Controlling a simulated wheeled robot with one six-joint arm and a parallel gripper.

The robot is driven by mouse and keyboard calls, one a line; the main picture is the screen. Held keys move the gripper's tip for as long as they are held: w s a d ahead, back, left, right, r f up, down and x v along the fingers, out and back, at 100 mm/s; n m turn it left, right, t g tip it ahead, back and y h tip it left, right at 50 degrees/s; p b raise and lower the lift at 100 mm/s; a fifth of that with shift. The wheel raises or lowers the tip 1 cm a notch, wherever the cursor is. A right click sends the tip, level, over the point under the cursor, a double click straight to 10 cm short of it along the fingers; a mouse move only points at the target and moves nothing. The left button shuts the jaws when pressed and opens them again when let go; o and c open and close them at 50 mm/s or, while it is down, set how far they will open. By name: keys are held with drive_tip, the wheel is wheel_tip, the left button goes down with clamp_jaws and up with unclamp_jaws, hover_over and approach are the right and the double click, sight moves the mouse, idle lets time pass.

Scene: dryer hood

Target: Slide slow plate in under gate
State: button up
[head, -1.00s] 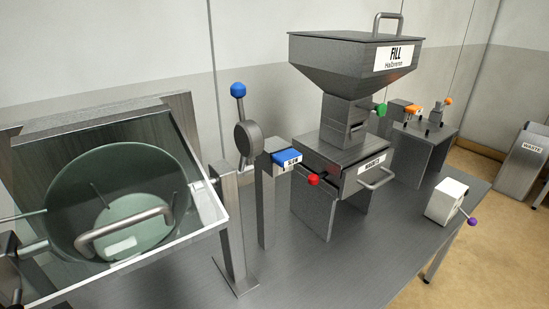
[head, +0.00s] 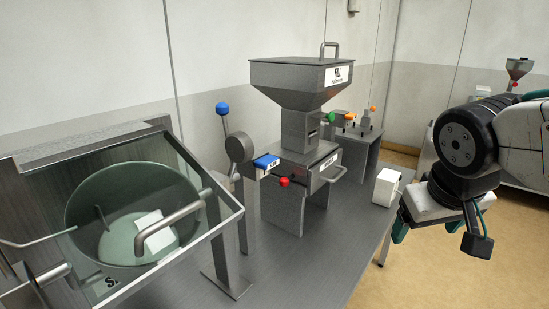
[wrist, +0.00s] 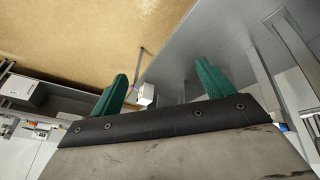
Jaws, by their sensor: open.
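The slow plate is a dark plate with a blue labelled end (head: 266,162), on a post stand left of the filling machine in the head view. The machine's grey neck (head: 300,125) stands under the FILL hopper, with a green knob (head: 331,117) at its right side. I cannot tell which part is the gate. My gripper (head: 442,235) is at the right of the head view, over the floor side, well apart from the plate. It is open and empty. In the wrist view its two green fingers (wrist: 162,72) stand wide apart.
A glass-covered drum (head: 120,195) stands at left. A white box (head: 386,186) sits at the table's right edge. The front tabletop (head: 320,255) is clear.

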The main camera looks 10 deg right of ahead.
drive_tip(key=w+d+r+t+h, duration=0.1)
drive_tip(key=w+r+t, duration=0.3)
drive_tip(key=w, duration=0.8)
drive_tip(key=n+t+y, duration=0.1)
drive_tip(key=n+y, duration=0.9)
drive_tip(key=y, duration=0.2)
approach(268, 159)
drive_tip(key=f, duration=0.1)
drive_tip(key=shift+t+y, duration=0.3)
drive_tip(key=x, duration=0.8)
drive_tip(key=shift+w+a, duration=0.2)
drive_tip(key=shift+c, duration=0.3)
drive_tip(key=c, duration=1.3)
drive_tip(key=shift+s+d+r, duration=0.1)
drive_tip(key=shift+s+d, duration=1.95)
drive_tip(key=shift+d, duration=0.1)
